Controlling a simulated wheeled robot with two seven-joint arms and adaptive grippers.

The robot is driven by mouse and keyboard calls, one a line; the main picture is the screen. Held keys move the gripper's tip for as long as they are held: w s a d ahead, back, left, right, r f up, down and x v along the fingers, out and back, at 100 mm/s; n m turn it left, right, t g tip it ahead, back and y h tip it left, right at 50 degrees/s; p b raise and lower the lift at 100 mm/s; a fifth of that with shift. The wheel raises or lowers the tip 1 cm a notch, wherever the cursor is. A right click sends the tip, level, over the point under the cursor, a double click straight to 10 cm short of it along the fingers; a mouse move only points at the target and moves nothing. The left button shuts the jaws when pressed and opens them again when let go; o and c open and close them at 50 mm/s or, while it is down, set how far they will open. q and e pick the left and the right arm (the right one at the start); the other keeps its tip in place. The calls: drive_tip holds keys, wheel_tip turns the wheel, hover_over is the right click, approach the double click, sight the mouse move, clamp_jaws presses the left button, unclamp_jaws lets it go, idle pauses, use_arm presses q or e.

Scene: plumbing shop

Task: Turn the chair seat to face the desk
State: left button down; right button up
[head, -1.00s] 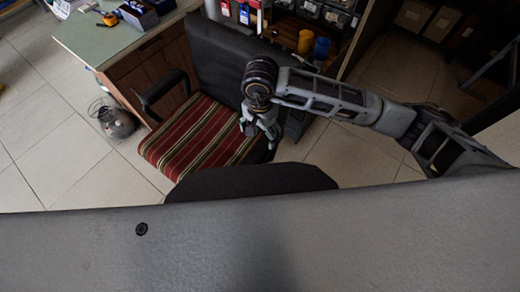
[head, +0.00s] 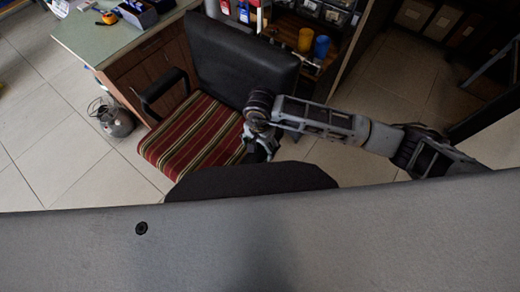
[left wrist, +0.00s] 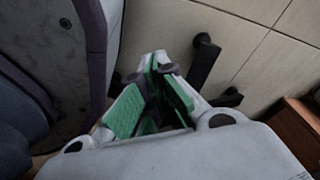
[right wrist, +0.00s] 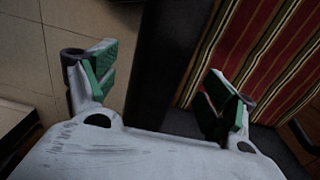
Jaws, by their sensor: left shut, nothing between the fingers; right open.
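The chair has a black backrest (head: 243,62), a red striped seat (head: 192,137) and a black left armrest (head: 163,91). Its backrest stands at the far side and its seat front points toward the lower left. The desk (head: 105,38), with a green top, is at upper left, beside the chair. My right gripper (head: 262,146) is open at the seat's right side. In the right wrist view a black bar of the chair (right wrist: 153,60) shows between its fingers; contact is unclear. My left gripper (left wrist: 156,95) is shut and empty, seen only in the left wrist view.
Shelves with bins (head: 335,15) and orange and blue cups (head: 306,40) stand behind the chair. Floor left of the chair is open.

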sight(260, 149)
drive_tip(key=shift+f, duration=1.95)
drive_tip(key=c, duration=1.5)
